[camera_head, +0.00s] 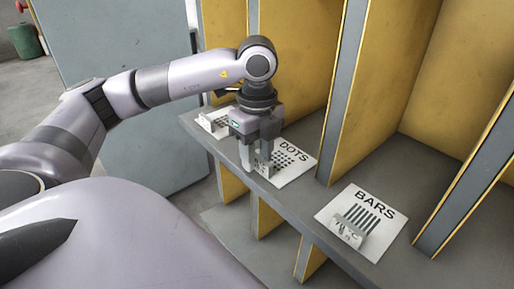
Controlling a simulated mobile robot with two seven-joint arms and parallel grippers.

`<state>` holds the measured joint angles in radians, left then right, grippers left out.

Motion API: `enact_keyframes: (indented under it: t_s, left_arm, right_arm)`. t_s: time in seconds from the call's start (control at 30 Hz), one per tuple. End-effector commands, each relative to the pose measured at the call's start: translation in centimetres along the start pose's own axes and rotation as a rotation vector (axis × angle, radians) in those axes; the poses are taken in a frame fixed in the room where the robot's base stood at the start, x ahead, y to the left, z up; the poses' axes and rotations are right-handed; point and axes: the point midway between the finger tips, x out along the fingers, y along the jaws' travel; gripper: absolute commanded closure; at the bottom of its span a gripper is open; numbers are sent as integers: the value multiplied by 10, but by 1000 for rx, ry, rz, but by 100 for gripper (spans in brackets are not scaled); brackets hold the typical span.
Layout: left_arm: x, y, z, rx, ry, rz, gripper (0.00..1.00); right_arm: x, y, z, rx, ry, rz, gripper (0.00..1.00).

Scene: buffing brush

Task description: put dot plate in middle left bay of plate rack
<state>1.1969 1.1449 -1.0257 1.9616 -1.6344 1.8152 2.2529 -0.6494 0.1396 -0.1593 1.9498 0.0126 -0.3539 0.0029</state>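The plate rack has a grey shelf (310,213) with tall yellow-sided dividers (345,90). A white card marked DOTS (296,165) lies in the bay left of the middle. A small metal piece (264,167) stands at the card's front left, partly hidden by my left gripper (257,170). I take this piece to be the dot plate, but its face is hard to see. The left gripper points down with its fingertips at this piece, low over the shelf's front edge. I cannot tell whether the fingers grip it. My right gripper is not in view.
A card marked BARS (374,204) with a small metal piece (351,227) lies in the bay to the right. Another card with a metal piece (214,122) lies to the left, partly hidden. Dividers stand close on both sides of the gripper's bay.

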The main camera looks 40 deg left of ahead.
Motion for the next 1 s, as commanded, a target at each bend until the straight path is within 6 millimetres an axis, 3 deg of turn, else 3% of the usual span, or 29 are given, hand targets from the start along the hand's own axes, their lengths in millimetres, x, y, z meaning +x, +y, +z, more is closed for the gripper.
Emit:
enact_keyframes:
  t_s: [0.23,0.5,0.63,1.0]
  left_arm:
    - [-16,-1,0,0,1,-3,62]
    - [-79,-1,-1,2,1,-7,62]
    - [-101,-1,0,0,-1,-4,62]
    - [-123,0,0,0,0,0,62]
  right_arm:
    - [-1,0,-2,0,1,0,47]
    - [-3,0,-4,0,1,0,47]
    - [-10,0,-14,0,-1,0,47]
    - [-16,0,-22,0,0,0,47]
